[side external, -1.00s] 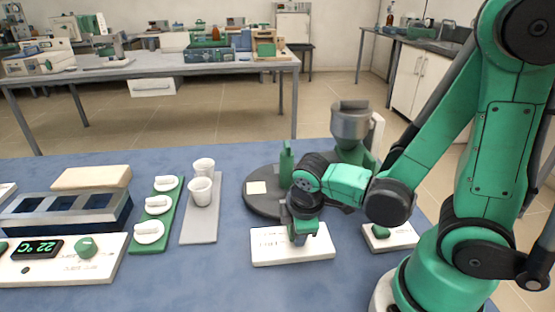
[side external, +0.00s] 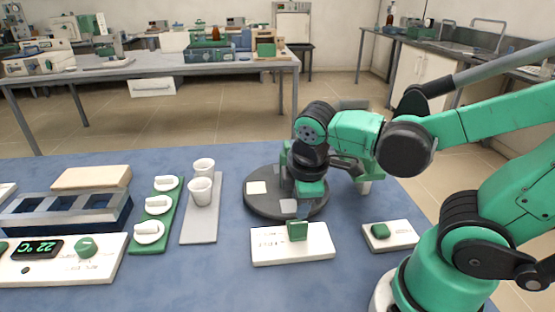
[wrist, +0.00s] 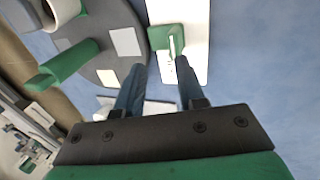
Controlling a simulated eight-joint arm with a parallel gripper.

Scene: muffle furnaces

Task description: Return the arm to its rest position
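My gripper (side external: 290,207) hangs above the near edge of the dark round plate (side external: 258,204), just behind the white panel (side external: 275,252). In the wrist view its two fingers (wrist: 160,70) stand apart with nothing held between them. The panel's green block-like knob (side external: 298,230) stands free of the gripper in the side view. The knob (wrist: 165,38) and white panel (wrist: 196,30) lie beyond the fingertips in the wrist view. My arm reaches in from the right, and my wrist hides much of what stands on the plate.
A smaller white panel with a green knob (side external: 380,231) lies to the right. White cups (side external: 200,190) on a grey strip, white-handled lids on a green strip (side external: 167,215) and a controller reading 22 °C (side external: 60,262) are left. Blue tabletop (side external: 200,280) in front is clear.

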